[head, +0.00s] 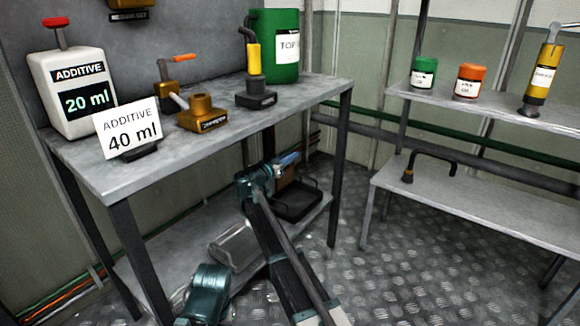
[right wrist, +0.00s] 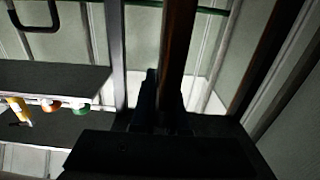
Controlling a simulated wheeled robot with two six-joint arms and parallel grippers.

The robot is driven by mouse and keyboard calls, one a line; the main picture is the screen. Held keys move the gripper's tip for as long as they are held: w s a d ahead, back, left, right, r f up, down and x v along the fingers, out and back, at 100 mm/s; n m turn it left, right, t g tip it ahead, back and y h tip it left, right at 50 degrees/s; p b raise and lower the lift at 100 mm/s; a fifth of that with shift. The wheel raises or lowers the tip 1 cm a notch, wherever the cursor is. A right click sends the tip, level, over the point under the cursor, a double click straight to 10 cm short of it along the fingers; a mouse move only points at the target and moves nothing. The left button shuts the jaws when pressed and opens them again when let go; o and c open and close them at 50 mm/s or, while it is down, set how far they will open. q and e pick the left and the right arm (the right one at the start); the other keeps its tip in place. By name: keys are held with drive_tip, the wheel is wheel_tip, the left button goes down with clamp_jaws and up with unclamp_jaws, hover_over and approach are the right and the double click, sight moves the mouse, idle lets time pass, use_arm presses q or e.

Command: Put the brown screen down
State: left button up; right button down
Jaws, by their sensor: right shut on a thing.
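My right gripper (head: 290,158) is by the lower shelf of the left table, near its right end. It is shut on the brown screen (head: 285,177), which shows only partly, above or in a black tray (head: 297,208). In the right wrist view the brown screen (right wrist: 178,50) is a narrow, dark brown upright strip at the fingers (right wrist: 160,100). I cannot tell whether the screen touches the tray. My left gripper is not in view.
The table top (head: 110,175) above holds an additive jug (head: 75,105), a 40 ml sign (head: 127,130), brown tools and a green drum (head: 275,45). A grey metal tray (head: 235,245) is on the lower shelf. A shelf rack (head: 480,195) stands right; the floor (head: 400,285) between is clear.

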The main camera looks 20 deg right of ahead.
sight(289, 165)
wheel_tip(289, 165, down, 4)
drive_tip(key=b, duration=0.3)
drive_tip(key=shift+r, duration=0.25)
drive_tip(key=c, duration=0.9)
unclamp_jaws()
drive_tip(key=v, duration=1.2)
